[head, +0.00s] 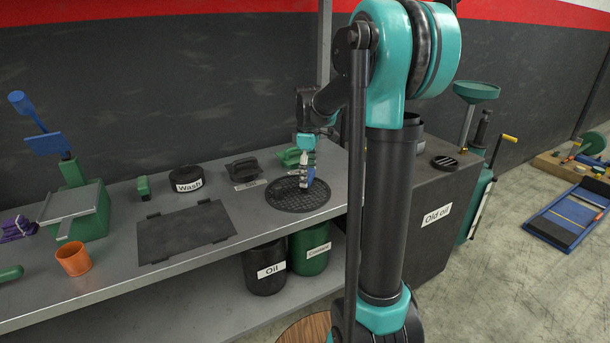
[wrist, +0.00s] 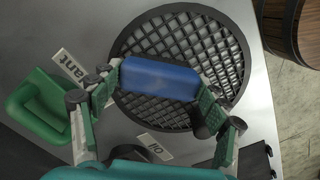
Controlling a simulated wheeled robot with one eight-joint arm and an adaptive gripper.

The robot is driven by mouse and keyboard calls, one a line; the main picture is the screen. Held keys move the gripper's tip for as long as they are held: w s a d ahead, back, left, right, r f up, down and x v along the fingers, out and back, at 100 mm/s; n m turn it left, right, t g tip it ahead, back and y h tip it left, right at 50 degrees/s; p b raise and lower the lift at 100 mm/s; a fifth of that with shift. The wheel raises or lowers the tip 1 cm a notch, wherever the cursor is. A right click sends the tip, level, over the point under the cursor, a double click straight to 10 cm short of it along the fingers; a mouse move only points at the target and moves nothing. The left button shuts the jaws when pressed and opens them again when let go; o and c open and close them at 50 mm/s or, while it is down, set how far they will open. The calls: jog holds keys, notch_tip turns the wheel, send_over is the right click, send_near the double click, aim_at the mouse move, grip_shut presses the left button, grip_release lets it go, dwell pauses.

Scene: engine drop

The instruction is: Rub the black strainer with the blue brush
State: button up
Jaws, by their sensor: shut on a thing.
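The black strainer (head: 284,199) is a round grid set in the grey workbench near its right end. It also fills the middle of the wrist view (wrist: 195,35). My gripper (head: 307,172) is over the strainer, pointing down, with its fingers on both sides of the blue brush (wrist: 158,79). In the head view the brush (head: 309,179) shows as a small blue patch between the fingers, low over the strainer. Its underside is hidden, so I cannot tell whether it touches the grid.
An Old oil cabinet (head: 430,200) stands right of the bench. Oil (head: 265,268) and coolant (head: 310,248) bins stand below.

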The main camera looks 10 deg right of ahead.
jog(key=shift+w+d, duration=0.2)
jog(key=shift+d, duration=0.4)
jog(key=shift+w+d, duration=0.2)
jog(key=shift+d, duration=0.4)
dwell(0.5)
jog(key=shift+s+a, duration=0.3)
jog(key=shift+a, duration=0.65)
jog(key=shift+s+a, duration=0.35)
jog(key=shift+a, duration=0.65)
jog(key=shift+s+a, duration=0.3)
jog(key=shift+a, duration=0.65)
jog(key=shift+w+d, duration=0.3)
jog(key=shift+d, duration=0.7)
jog(key=shift+w+d, duration=0.35)
jog(key=shift+d, duration=0.6)
jog(key=shift+w+d, duration=0.3)
jog(key=shift+d, duration=0.7)
jog(key=shift+a, duration=0.1)
jog(key=shift+s+a, duration=0.3)
jog(key=shift+a, duration=0.65)
jog(key=shift+s+a, duration=0.35)
jog(key=shift+a, duration=0.6)
jog(key=shift+s+a, duration=0.3)
jog(key=shift+a, duration=0.65)
